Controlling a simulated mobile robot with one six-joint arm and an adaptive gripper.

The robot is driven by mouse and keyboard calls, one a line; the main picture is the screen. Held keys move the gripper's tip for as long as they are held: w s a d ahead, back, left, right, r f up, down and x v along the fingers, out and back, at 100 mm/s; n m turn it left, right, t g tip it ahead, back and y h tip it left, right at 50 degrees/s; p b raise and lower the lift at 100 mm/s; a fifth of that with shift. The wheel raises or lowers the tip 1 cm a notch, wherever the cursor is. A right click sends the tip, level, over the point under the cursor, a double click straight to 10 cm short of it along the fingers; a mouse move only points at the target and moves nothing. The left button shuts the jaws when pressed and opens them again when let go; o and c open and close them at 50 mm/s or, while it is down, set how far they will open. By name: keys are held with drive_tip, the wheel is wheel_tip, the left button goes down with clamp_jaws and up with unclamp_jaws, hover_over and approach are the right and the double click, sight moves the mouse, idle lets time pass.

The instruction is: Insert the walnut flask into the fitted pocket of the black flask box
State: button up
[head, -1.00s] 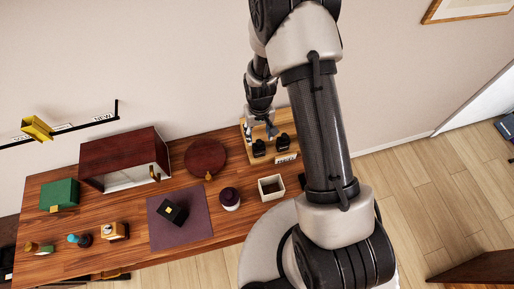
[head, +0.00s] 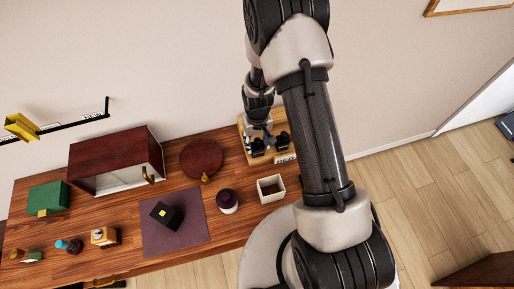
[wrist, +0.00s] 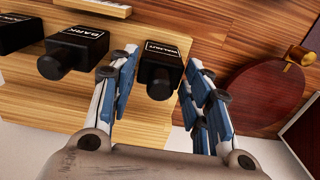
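The walnut flask (wrist: 161,68) is a black block-shaped bottle with a white label reading WALNUT and a round dark cap. It stands on a light wooden rack (wrist: 150,118). My gripper (wrist: 160,72) is open, with one blue-padded finger on each side of the flask; a gap shows on the right, and the left finger is very close. In the head view my gripper (head: 262,136) is at the rack, partly hiding the flasks. A black box (head: 166,214) with a gold square on top sits on a purple mat; I cannot make out its pocket.
A round dark-red board (head: 203,158), an open cabinet (head: 115,158), a purple-topped jar (head: 227,201) and a square cream tray (head: 270,188) share the table.

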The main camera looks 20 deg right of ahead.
drive_tip(key=c, duration=0.5)
drive_tip(key=shift+r+p, duration=2.4)
drive_tip(key=shift+r, duration=1.55)
